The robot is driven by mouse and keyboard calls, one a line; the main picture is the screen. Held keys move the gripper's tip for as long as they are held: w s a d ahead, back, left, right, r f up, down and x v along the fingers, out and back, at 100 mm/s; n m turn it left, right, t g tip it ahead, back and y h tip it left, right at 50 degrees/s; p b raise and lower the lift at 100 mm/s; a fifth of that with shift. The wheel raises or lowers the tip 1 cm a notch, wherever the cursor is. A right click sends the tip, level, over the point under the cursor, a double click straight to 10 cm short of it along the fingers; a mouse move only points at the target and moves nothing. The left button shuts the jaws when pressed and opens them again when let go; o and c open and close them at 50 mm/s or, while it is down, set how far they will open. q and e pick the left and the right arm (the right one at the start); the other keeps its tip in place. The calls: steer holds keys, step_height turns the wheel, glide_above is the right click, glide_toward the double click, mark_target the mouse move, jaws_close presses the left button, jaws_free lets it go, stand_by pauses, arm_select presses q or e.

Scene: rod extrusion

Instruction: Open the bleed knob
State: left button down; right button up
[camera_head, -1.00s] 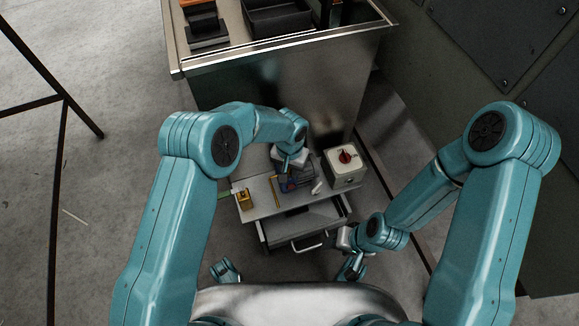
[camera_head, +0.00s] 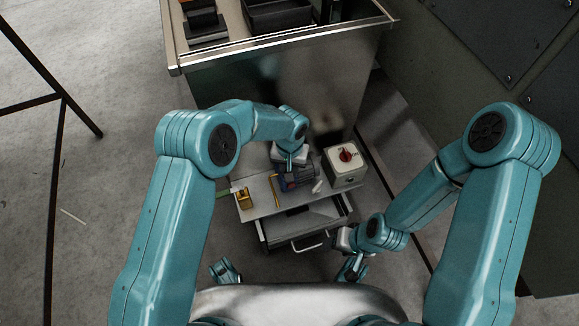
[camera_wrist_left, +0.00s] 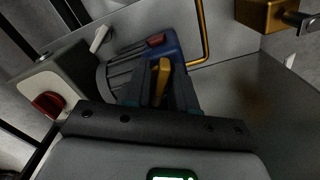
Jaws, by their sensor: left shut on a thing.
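A blue and grey motor-like unit (camera_head: 299,180) with a small red part sits on the cart top below my left arm. In the left wrist view its ribbed grey body and blue end (camera_wrist_left: 178,68) lie just past the fingers. My left gripper (camera_wrist_left: 160,88) is shut on a yellow knob (camera_wrist_left: 163,76) that stands up between its two fingers. In the head view the left gripper (camera_head: 291,168) reaches down over the unit and hides the knob. My right gripper (camera_head: 345,240) is beside the cart's open drawer, away from the unit; its fingers are too small to read.
A pale box with a red rotary switch (camera_head: 346,156) stands right of the unit. A yellow block (camera_head: 243,198) and a yellow bent rod (camera_head: 275,191) lie to its left. The drawer (camera_head: 300,226) is open in front. A steel bench (camera_head: 285,95) stands behind.

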arm_select(q)
steer(key=shift+f+n+b, duration=0.15)
steer(key=shift+n+b, duration=0.25)
steer(key=shift+n, duration=0.6)
steer(key=shift+n+b, duration=0.5)
steer(key=shift+b, duration=0.05)
steer(key=c, duration=0.8)
jaws_free()
steer(key=shift+c, duration=0.2)
